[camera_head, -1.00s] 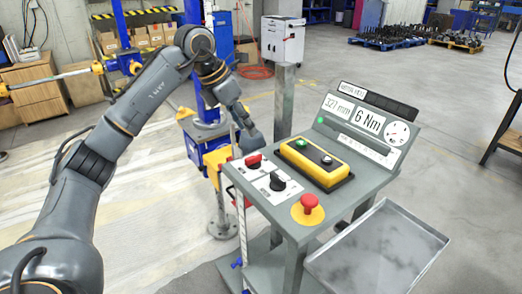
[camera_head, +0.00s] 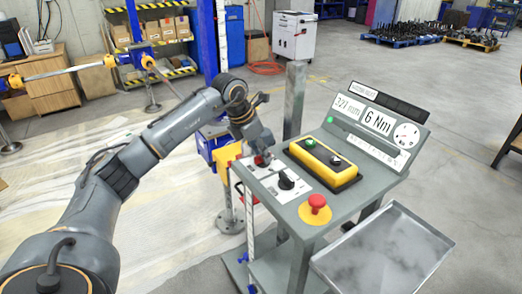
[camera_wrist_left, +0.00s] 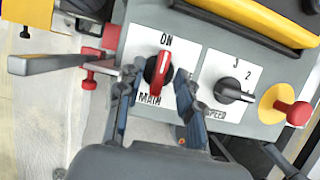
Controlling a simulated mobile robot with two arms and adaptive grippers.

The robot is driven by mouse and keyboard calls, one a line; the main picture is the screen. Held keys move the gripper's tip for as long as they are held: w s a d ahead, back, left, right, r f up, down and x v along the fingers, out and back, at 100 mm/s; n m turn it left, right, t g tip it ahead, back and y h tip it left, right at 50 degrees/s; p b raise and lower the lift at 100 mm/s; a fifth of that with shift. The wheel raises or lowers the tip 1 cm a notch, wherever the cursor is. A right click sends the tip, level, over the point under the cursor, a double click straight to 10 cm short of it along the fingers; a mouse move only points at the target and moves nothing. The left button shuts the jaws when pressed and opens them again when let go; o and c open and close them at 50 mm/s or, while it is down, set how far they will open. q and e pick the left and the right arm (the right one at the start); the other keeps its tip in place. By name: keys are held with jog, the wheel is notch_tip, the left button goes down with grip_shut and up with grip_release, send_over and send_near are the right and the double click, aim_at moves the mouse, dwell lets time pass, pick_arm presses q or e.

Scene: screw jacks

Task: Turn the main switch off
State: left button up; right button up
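The red main switch (camera_wrist_left: 157,72) sits on a white plate marked ON and MAIN; its white line points toward ON. In the head view the main switch (camera_head: 261,161) is on the near left of the grey control panel (camera_head: 300,212), partly hidden by my gripper. My left gripper (camera_wrist_left: 157,84) is open, with one finger on each side of the switch; whether the fingertips touch it I cannot tell. In the head view my left gripper (camera_head: 257,148) reaches down over the switch from above. My right gripper is not in view.
A black speed knob (camera_wrist_left: 232,91) sits close to the right finger. A red emergency button (camera_head: 317,202), a yellow button box (camera_head: 322,164) and a tilted display (camera_head: 374,125) share the panel. A grey post (camera_head: 295,98) rises behind. An empty tray (camera_head: 383,250) hangs at the right.

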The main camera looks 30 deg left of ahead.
pick_arm(q)
jog(key=shift+w+f, duration=0.1)
jog(key=shift+f, duration=0.15)
grip_shut()
